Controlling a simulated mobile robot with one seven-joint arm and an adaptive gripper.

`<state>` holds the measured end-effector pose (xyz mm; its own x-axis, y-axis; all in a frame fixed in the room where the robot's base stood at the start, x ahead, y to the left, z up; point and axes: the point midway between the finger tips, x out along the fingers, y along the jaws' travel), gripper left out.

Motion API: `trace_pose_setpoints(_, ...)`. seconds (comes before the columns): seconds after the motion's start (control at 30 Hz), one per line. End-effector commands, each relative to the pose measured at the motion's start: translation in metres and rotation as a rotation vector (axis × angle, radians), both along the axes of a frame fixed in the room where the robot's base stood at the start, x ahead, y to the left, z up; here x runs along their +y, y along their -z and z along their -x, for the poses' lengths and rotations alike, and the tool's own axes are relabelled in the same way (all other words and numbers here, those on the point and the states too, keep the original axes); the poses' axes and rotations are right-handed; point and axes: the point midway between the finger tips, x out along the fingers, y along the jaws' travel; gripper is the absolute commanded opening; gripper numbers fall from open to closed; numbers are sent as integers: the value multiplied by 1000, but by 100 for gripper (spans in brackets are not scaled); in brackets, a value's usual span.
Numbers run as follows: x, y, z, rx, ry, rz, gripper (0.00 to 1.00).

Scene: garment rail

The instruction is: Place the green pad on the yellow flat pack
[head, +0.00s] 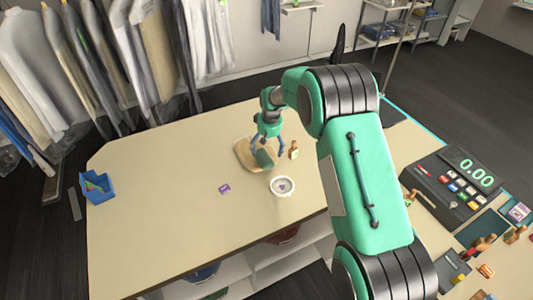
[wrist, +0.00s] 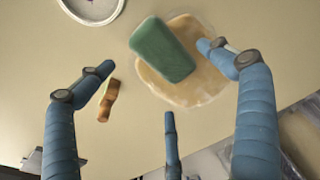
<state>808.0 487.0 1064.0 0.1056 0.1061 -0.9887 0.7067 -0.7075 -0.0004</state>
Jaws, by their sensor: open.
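The green pad (wrist: 162,50) lies over the yellow flat pack (wrist: 190,92) in the wrist view, slightly askew and reaching past the pack's upper-left edge. I cannot tell whether it rests fully flat. In the head view the pad (head: 264,158) is at the right part of the pack (head: 242,150), partly hidden by my fingers. My gripper (head: 268,148) is above them, its blue fingers spread. In the wrist view my gripper (wrist: 156,70) is open, with one fingertip over the pack's edge near the pad and the others apart from the pad.
A small brown bottle-like item (head: 293,150) stands just right of the pack. A white round dish (head: 282,186) and a purple card (head: 224,189) lie nearer the front edge. A blue bin (head: 97,187) is at the left end. A register (head: 462,180) is at right.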

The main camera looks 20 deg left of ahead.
Motion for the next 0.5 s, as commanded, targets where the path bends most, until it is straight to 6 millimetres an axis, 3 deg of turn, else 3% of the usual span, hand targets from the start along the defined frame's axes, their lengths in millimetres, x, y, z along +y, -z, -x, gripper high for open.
trace_pose_setpoints(0.2, -3, -30, 3, -1, 0, -1, 93)
trace_pose_setpoints(0.5, -5, -48, 5, 1, 0, 1, 93)
